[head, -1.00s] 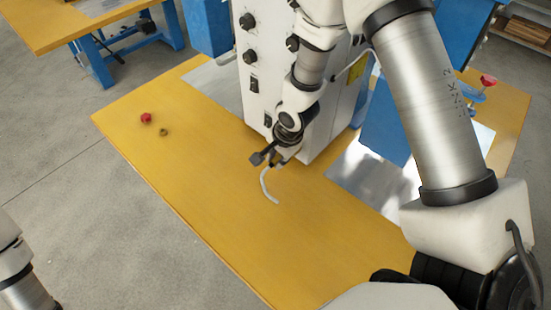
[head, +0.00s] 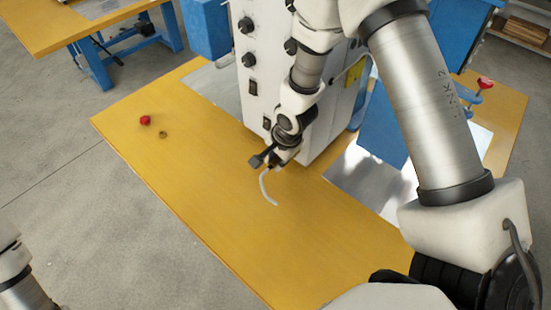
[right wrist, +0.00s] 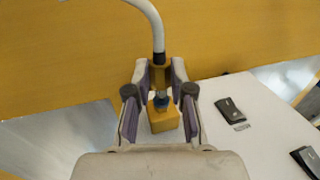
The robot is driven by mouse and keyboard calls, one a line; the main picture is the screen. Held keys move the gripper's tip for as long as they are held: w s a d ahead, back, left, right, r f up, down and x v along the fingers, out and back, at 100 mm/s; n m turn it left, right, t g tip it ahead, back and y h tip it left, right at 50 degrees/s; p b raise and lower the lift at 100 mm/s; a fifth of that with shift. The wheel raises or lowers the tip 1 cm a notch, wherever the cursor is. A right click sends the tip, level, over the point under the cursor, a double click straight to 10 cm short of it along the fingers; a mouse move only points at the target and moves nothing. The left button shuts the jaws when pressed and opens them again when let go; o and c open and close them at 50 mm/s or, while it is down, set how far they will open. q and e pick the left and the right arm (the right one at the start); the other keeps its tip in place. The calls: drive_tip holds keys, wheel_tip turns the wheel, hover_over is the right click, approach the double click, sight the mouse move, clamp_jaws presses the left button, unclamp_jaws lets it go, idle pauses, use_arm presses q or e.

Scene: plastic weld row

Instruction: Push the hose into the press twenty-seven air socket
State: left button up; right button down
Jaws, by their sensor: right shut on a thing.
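A pale, curved hose (head: 266,190) hangs from my right gripper (head: 270,162) over the yellow table, in front of the white press cabinet (head: 325,135). In the right wrist view my right gripper (right wrist: 159,70) is shut on the hose (right wrist: 150,20) near its end; the free part curves up and left. A yellow block with a blue ring, apparently the air socket (right wrist: 161,103), lies between the fingers, in line with the hose end. Whether the hose end touches or enters the ring is hidden. Only part of my left arm shows at lower left; its gripper is out of view.
A red knob (head: 145,120) and a small brass ring (head: 163,134) lie on the yellow table (head: 210,190) to the left. The press face carries black knobs and switches (head: 253,88). The table's front is clear. A blue bench stands at the upper left.

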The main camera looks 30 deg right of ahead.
drive_tip(key=shift+w+d+b, duration=0.15)
drive_tip(key=shift+d+b, duration=0.2)
drive_tip(key=shift+b, duration=0.3)
idle(0.7)
drive_tip(key=c, duration=0.9)
unclamp_jaws()
drive_tip(key=shift+c, duration=0.2)
drive_tip(key=v, duration=1.2)
